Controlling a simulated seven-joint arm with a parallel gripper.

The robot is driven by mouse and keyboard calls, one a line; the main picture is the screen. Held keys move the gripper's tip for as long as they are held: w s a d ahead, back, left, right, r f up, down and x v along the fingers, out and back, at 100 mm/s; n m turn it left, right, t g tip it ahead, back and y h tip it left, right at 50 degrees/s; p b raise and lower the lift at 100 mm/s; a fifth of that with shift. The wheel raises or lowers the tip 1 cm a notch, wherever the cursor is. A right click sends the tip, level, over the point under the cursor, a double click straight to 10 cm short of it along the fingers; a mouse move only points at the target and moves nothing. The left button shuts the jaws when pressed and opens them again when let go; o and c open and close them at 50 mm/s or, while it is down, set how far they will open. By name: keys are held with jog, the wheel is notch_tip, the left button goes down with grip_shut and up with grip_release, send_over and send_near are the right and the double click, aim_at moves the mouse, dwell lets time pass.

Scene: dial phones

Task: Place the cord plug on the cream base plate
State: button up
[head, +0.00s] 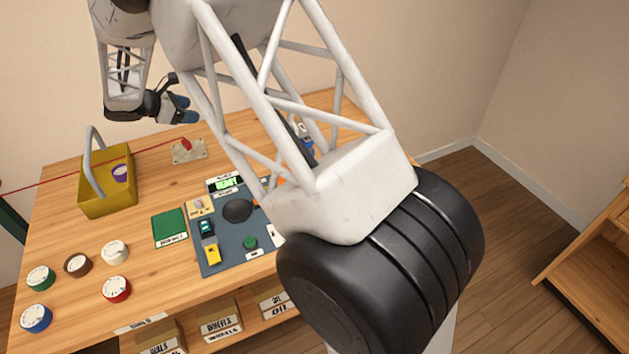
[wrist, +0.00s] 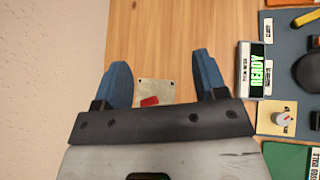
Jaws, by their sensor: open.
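The red cord plug (head: 186,143) sits at the back of the table, on or just over the cream base plate (head: 181,157). A thin red cord runs from it to the left edge of the head view. In the wrist view the red plug (wrist: 150,101) overlaps the near part of the cream plate (wrist: 154,86); its lower side is hidden by my gripper. My gripper (head: 184,108) is open, with blue fingertips, above and behind the plate in the head view. In the wrist view the plate and plug show between the spread fingers of my gripper (wrist: 162,75), apart from both.
A yellow bin (head: 108,196) with a grey handle and a purple ring stands at left. A blue-grey work mat (head: 225,261) with a READY display (head: 226,184) and a green card (head: 169,228) lie in front. Several round dials are at front left. My arm hides the table's right side.

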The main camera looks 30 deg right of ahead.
jog(key=s+d+r+m+g+y, duration=0.1)
jog(key=s+d+r+m+y, duration=0.25)
jog(key=s, duration=0.55)
jog(key=s+d+r+m+g, duration=0.1)
jog(key=s+d+r+m, duration=0.2)
jog(key=s+d+r, duration=0.4)
jog(key=s+d+r+m+y, duration=0.2)
jog(key=s+r+m, duration=0.1)
jog(key=s, duration=0.7)
jog(key=s+d+m+t+y, duration=0.1)
jog(key=s+m+y, duration=0.4)
jog(key=s, duration=2.3)
jog(key=shift+d+f+m, duration=0.4)
jog(key=shift+d+m, duration=0.25)
jog(key=shift+m, duration=1.6)
jog(key=shift+y, duration=0.25)
